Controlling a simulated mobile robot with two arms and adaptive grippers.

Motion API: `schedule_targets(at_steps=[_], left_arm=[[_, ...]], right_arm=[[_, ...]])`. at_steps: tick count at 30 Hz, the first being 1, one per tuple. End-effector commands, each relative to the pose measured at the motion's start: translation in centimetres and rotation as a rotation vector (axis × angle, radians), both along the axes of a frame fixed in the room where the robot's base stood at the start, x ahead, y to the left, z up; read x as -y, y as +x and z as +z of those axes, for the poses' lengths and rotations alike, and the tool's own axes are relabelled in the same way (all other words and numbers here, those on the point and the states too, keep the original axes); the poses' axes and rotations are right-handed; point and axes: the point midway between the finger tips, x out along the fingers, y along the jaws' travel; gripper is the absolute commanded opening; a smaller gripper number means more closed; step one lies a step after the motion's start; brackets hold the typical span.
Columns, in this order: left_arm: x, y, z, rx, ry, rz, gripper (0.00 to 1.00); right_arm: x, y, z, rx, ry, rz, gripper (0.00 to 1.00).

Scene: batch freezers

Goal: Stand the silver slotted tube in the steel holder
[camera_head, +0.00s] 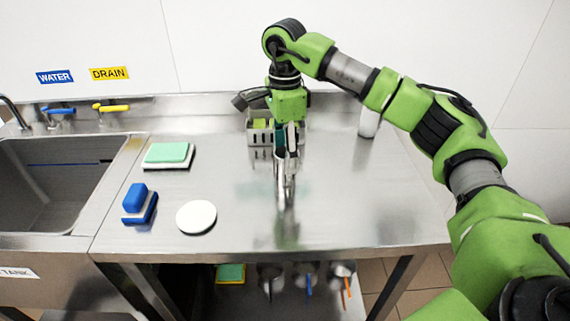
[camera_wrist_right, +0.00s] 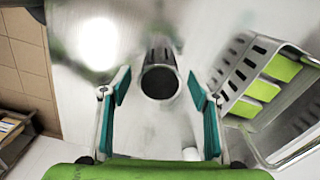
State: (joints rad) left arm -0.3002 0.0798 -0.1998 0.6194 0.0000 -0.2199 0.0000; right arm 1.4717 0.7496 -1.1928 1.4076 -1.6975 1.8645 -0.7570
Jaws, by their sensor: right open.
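The silver slotted tube (camera_wrist_right: 159,76) shows almost end-on in the right wrist view, its dark round mouth facing the camera. It lies between and beyond the two teal fingertips, with a visible gap on both sides. My right gripper (camera_head: 286,150) is open and points down over the table. In the head view the tube (camera_head: 285,188) appears upright just below the fingers, partly hidden by them. The steel holder (camera_head: 262,138) stands behind the gripper, with slots in its wall and green pieces inside. It also shows at the right of the wrist view (camera_wrist_right: 238,68). My left gripper is not seen.
A white cup-like object (camera_head: 369,121) stands right of the holder, near the arm. A green sponge (camera_head: 168,152), a blue brush (camera_head: 138,201) and a white disc (camera_head: 196,217) lie to the left. A sink (camera_head: 60,185) is at far left. The table's front is clear.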

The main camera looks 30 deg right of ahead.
Motion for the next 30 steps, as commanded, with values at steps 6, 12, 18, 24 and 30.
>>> schedule_targets(at_steps=[6,12,18,24,30], left_arm=[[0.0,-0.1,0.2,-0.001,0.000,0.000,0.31],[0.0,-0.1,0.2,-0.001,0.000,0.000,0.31],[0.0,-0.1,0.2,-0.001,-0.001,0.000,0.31],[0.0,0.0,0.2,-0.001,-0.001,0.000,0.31],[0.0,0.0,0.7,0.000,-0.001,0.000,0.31]], right_arm=[[0.1,0.0,-1.6,0.000,0.001,-0.002,0.56],[0.1,0.0,-1.6,0.000,0.001,-0.001,0.51],[0.1,0.0,-1.6,0.000,0.001,-0.001,0.12],[0.1,0.0,-1.6,0.001,0.001,-0.001,0.08],[0.0,0.0,-0.9,0.001,0.001,-0.001,0.08]])
